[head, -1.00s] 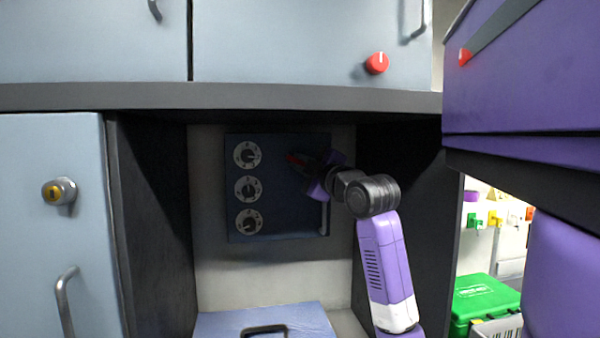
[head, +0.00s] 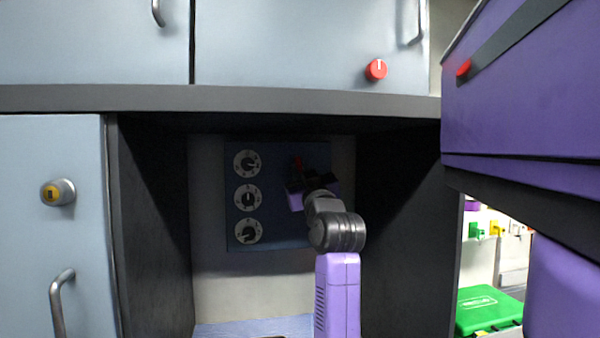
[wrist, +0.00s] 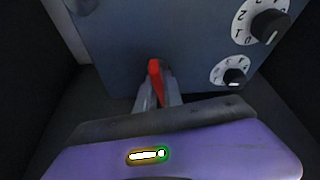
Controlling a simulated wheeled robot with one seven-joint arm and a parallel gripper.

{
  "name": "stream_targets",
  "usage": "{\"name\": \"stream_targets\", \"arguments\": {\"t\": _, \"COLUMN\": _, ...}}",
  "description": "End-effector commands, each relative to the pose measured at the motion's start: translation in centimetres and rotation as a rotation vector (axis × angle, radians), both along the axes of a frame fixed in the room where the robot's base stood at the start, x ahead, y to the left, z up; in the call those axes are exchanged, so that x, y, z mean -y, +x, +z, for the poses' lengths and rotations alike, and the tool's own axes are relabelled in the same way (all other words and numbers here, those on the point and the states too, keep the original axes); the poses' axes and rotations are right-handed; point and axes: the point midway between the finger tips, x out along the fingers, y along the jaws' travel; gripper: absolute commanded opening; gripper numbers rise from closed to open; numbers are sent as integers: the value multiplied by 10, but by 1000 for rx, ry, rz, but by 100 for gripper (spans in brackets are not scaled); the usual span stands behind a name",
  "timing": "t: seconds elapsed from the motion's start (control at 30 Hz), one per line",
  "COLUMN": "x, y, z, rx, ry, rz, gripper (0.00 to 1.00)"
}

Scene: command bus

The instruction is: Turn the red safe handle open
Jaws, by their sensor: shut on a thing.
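The dark blue safe (head: 270,234) is set in the recess, with several white-ringed dials (head: 246,197) down its left side. The red safe handle (head: 297,163) is at the upper right of its door and points upward in the head view. In the wrist view the red handle (wrist: 154,78) shows between the grey fingers. My gripper (head: 299,176) is shut on the handle from below. The gripper body hides the handle's lower part and some of the safe door.
Dark side walls (head: 400,220) flank the recess closely. A shelf edge (head: 300,103) runs above it. A purple cabinet (head: 540,110) juts in at the right. A grey door with a yellow-centred lock (head: 54,192) is at the left. A green case (head: 488,308) stands at the lower right.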

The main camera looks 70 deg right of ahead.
Motion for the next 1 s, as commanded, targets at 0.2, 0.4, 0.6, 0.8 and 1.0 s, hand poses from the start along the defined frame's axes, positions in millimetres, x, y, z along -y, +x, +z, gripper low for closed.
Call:
{"name": "stream_targets", "arguments": {"t": 0.2, "x": 0, "y": 2, "z": -2, "rx": 109, "ry": 63, "rz": 2, "gripper": 0}}
{"name": "stream_targets", "arguments": {"t": 0.4, "x": 0, "y": 1, "z": -1, "rx": 168, "ry": 92, "rz": 0, "gripper": 0}}
{"name": "stream_targets", "arguments": {"t": 0.6, "x": 1, "y": 0, "z": -1, "rx": 191, "ry": 104, "rz": -1, "gripper": 0}}
{"name": "stream_targets", "arguments": {"t": 0.8, "x": 1, "y": 0, "z": -1, "rx": 193, "ry": 105, "rz": -1, "gripper": 0}}
{"name": "stream_targets", "arguments": {"t": 1.0, "x": 1, "y": 0, "z": -1, "rx": 193, "ry": 103, "rz": -1, "gripper": 17}}
